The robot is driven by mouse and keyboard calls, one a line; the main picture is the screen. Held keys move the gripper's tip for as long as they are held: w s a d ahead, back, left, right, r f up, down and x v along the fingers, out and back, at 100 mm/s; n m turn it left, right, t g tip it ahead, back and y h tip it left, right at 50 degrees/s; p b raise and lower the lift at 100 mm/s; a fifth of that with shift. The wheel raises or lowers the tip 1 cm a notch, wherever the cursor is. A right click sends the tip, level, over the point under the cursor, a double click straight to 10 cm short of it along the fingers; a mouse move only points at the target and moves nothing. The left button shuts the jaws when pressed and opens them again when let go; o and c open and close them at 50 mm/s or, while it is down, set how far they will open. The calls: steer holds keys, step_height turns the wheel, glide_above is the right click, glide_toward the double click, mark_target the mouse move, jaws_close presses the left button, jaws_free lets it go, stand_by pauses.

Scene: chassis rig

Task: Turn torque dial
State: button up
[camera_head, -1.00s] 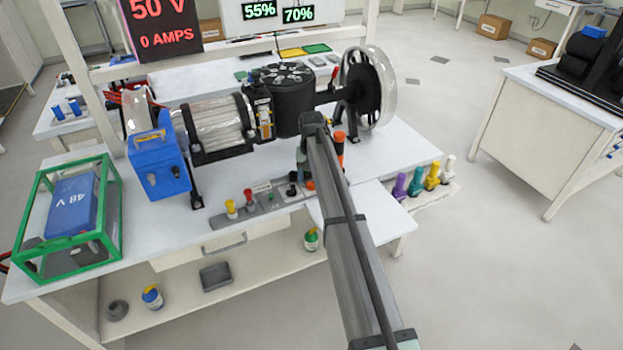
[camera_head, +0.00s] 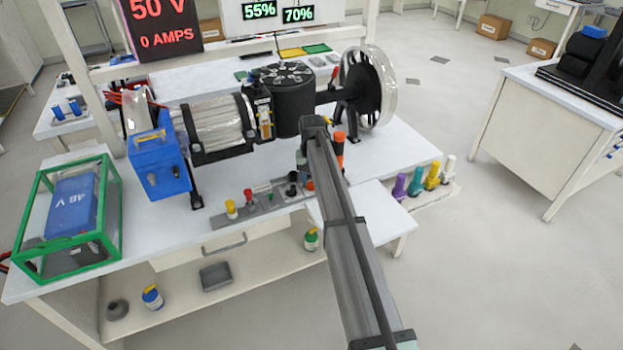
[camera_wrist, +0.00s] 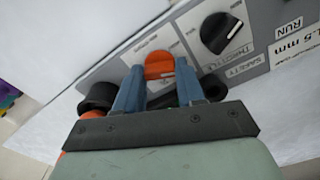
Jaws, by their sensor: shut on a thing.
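My gripper (camera_wrist: 159,88) is shut on an orange dial (camera_wrist: 158,64) on a grey control panel in the wrist view. One blue finger lies on each side of it. The dial has a pale pointer mark, and its label is partly unreadable. A black knob (camera_wrist: 222,32) marked THROTTLE sits just to the right, apart from the fingers. In the head view the orange dial (camera_head: 309,185) shows beside my arm, which hides most of my gripper. The panel (camera_head: 262,203) lies along the bench's front edge.
A motor rig with a drum (camera_head: 218,122) and clear wheel (camera_head: 384,88) stands behind my arm. A blue box (camera_head: 158,165) and a green-framed battery case (camera_head: 110,240) are at left. Displays read 50 V, 0 AMPS, 55% and 70%. Colored pieces (camera_head: 415,186) stand at right.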

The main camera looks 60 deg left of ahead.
steer(key=shift+c, duration=0.5)
steer(key=shift+n, duration=0.3)
steer(key=n, duration=0.3)
steer(key=shift+n, duration=2.6)
steer(key=o, duration=1)
steer(key=shift+o, duration=0.2)
